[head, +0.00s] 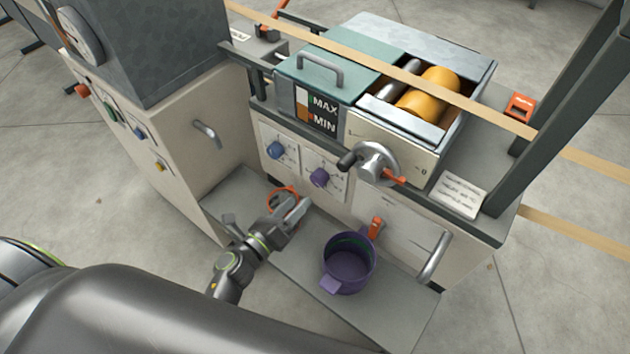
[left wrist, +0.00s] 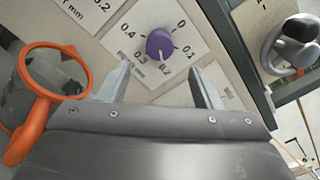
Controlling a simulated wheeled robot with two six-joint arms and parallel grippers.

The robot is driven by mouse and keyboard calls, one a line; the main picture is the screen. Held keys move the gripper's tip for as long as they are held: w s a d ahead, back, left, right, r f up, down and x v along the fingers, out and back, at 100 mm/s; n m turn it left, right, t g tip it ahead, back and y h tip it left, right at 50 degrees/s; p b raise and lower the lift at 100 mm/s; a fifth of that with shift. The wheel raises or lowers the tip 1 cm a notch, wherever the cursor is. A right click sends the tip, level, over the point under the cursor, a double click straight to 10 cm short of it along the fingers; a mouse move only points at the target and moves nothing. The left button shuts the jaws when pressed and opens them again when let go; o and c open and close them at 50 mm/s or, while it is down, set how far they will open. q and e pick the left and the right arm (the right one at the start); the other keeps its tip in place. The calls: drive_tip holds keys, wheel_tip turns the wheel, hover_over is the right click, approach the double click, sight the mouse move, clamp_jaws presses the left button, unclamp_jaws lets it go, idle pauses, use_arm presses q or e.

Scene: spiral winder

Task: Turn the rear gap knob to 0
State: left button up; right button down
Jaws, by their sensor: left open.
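A purple knob (head: 319,177) sits on a white dial plate on the front of the machine. In the left wrist view the purple knob (left wrist: 160,44) is ringed by marks from 0 to 0.4. Small print beside it is too blurred to read surely, and I cannot tell its exact setting. A blue knob (head: 275,150) is on another plate to its left. My left gripper (head: 300,205) is open and empty, below and in front of the purple knob. In the left wrist view its fingers (left wrist: 163,82) point at the knob, apart from it. My right gripper is not in view.
An orange ring (left wrist: 48,75) is close beside the left gripper. A purple pot (head: 348,265) stands on the low grey shelf (head: 400,308). A handwheel (head: 376,163) and an orange lever (head: 376,228) are right of the knob. A cabinet (head: 165,140) stands at left.

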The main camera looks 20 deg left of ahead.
sight(316, 183)
use_arm(q)
drive_tip(key=x, duration=0.8)
drive_tip(key=shift+w+d+f, duration=0.1)
drive_tip(key=shift+w, duration=0.05)
drive_tip(key=c, duration=1)
